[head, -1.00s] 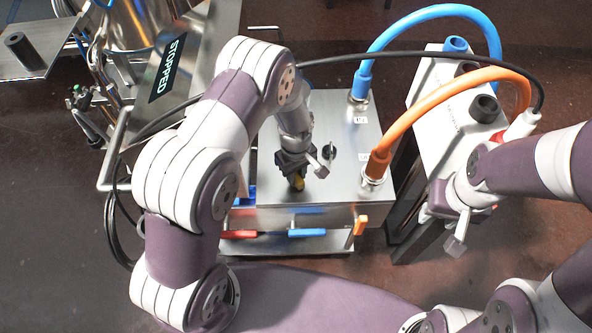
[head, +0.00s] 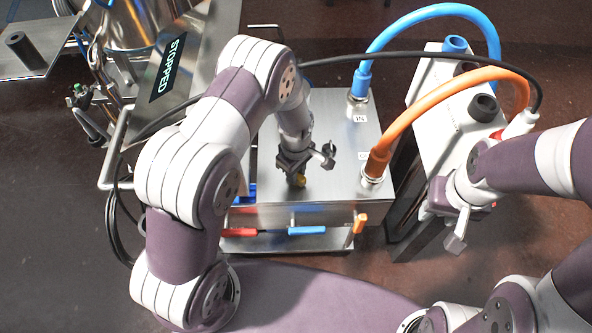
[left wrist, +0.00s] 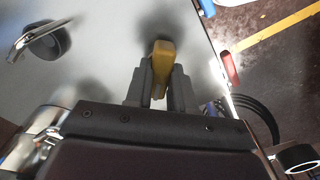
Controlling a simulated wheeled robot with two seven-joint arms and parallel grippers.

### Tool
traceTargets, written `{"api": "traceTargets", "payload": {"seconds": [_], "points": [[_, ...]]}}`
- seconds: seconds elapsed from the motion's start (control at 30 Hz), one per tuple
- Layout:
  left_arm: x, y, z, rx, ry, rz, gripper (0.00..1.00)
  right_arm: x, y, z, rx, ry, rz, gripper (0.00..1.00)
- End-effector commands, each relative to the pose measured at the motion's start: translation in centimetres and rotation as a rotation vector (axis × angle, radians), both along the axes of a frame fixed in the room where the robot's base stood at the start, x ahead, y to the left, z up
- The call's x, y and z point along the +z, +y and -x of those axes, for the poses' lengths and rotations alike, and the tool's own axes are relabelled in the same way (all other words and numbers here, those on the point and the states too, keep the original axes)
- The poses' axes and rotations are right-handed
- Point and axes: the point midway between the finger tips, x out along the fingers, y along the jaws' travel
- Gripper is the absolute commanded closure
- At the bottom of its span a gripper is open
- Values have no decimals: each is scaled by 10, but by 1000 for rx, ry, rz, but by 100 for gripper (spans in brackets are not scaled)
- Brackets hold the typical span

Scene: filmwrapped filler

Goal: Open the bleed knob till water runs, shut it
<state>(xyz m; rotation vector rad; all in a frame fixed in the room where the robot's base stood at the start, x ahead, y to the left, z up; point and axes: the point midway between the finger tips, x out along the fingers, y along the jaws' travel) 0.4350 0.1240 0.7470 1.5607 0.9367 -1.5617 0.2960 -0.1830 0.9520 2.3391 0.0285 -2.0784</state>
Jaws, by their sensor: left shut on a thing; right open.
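The yellow bleed knob (head: 300,180) stands on top of the grey metal box (head: 340,190), near its front left. In the left wrist view the knob (left wrist: 162,58) sits between the two dark fingers of my left gripper (left wrist: 160,85), which is shut on it. My left gripper (head: 296,168) points down at the box top and hides most of the knob in the head view. Whether water runs cannot be seen. My right gripper (head: 434,208) is open, right of the box and beside the white unit.
A blue hose (head: 430,15) and an orange hose (head: 425,95) link the box to the white unit (head: 430,105). Blue (head: 307,231), red (head: 240,232) and orange (head: 360,222) handles line the box's front. A panel reading STOPPED (head: 168,68) stands at left.

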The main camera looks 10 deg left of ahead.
Motion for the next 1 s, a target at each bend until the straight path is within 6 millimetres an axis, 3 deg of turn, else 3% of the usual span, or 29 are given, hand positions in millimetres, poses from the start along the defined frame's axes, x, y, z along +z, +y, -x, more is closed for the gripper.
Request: {"api": "traceTargets", "payload": {"seconds": [0.07,0.1,0.17,0.43,0.53,0.8,1.0], "points": [[2,0,-3,3,-8,2,100,0,0,0,0,0,0,57],[2,0,-3,3,-8,2,70,0,0,0,0,0,0,57],[2,0,-3,3,-7,2,51,0,0,0,0,0,0,57],[1,0,-1,1,-3,1,51,0,0,0,0,0,0,57],[9,0,-2,1,-4,1,51,1,0,0,0,0,0,57],[79,0,-2,2,-8,2,51,2,0,0,0,0,0,57],[118,0,-2,2,-6,1,51,2,0,0,0,0,0,57]]}}
